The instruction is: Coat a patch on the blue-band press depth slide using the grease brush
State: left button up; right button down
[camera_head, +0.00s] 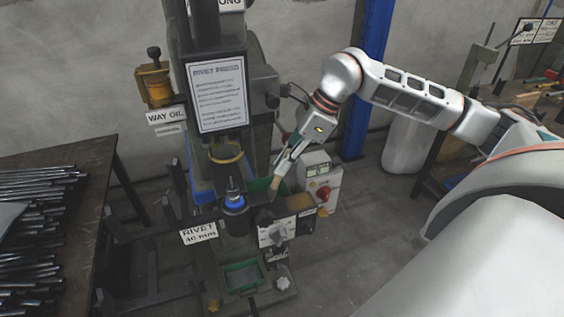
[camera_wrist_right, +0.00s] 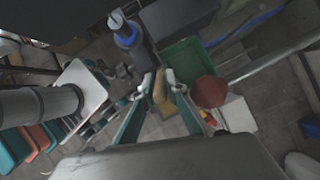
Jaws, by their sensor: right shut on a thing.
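The rivet press (camera_head: 237,150) stands left of centre, and a blue band (camera_head: 236,200) rings its spindle. The band also shows in the right wrist view (camera_wrist_right: 126,36). My right gripper (camera_head: 279,172) is just right of the band, pointing down and left. It is shut on a tan, brush-like piece (camera_wrist_right: 162,94), taken as the grease brush, which also shows as a small tan bit in the head view (camera_head: 276,183). Its tip and any contact with the press are too small to tell. I cannot clearly pick out the depth slide. My left gripper is not in view.
A dark table with metal rods (camera_head: 40,200) stands at the left. A yellow way oil cup (camera_head: 155,85) hangs at the press's left.

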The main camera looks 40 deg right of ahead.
aim_at(287, 149)
notch_tip(287, 149, up, 2)
jog(key=shift+d+r, duration=0.15)
jog(key=shift+p+v, duration=0.75)
jog(key=shift+w+a+r+p, duration=0.1)
jog(key=shift+r+p, duration=0.15)
jog(key=shift+r, duration=0.15)
jog(key=shift+w+a+r+p, duration=0.1)
jog(key=shift+r+p, duration=0.1)
jog(key=shift+r, duration=0.2)
jog(key=shift+r+p, duration=0.8)
jog(key=shift+r, duration=0.45)
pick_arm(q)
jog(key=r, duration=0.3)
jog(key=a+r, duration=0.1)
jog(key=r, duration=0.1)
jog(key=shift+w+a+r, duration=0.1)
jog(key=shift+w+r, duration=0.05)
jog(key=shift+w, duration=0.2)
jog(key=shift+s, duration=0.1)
